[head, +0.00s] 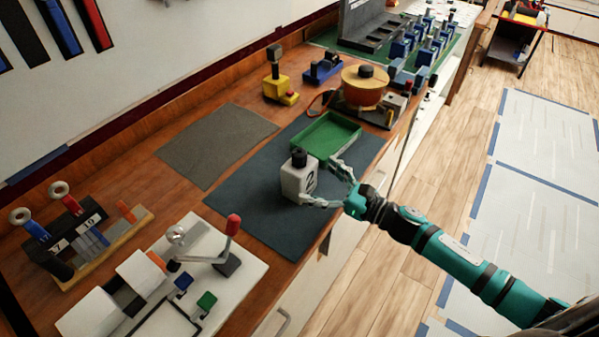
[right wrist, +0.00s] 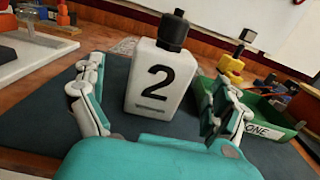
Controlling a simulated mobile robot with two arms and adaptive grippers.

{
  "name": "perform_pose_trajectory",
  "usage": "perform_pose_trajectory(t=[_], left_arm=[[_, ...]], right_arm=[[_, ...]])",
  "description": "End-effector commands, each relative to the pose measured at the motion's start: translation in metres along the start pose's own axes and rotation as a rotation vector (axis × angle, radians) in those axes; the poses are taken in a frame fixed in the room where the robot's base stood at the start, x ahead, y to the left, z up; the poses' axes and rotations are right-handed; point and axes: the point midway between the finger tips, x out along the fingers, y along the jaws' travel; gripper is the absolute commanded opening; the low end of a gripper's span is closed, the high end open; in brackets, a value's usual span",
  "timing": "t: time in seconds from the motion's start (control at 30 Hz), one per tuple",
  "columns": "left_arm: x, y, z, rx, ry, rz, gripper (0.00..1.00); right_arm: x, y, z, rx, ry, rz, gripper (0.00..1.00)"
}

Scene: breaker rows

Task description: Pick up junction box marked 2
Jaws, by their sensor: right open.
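The junction box marked 2 (head: 298,177) is a white block with a black knob on top. It stands upright on the dark blue mat (head: 252,212). In the right wrist view the box (right wrist: 160,82) shows its black "2" facing me. My right gripper (head: 331,186) is open at the box's near right side. In the right wrist view its two fingers (right wrist: 158,112) stand left and right of the box, with gaps on both sides. My left gripper is not in view.
A green tray (head: 327,135) stands right behind the box on the mat and lies close to one finger. A red-orange round pot (head: 364,86) and a yellow device (head: 278,88) stand farther back. A white panel with a red-knobbed lever (head: 232,240) is at the front left. A grey mat (head: 217,145) is bare.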

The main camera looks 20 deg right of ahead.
Motion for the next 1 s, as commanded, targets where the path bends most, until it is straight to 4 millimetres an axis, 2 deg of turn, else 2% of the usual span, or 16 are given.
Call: perform_pose_trajectory(t=[0.23, 0.4, 0.53, 0.83, 1.0], left_arm=[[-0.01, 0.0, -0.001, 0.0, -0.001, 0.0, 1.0], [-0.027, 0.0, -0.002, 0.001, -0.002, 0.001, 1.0], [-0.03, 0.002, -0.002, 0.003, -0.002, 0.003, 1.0], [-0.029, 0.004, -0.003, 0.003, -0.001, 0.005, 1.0], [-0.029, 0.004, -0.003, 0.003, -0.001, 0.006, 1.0]], right_arm=[[0.019, -0.001, 0.003, 0.002, -0.001, 0.0, 1.0], [0.045, -0.005, 0.008, 0.002, -0.002, 0.0, 1.0], [0.06, -0.004, 0.004, 0.001, -0.001, 0.001, 1.0], [0.064, -0.004, 0.002, 0.001, 0.001, 0.001, 1.0], [0.064, -0.004, 0.002, 0.001, 0.001, 0.0, 0.78]])
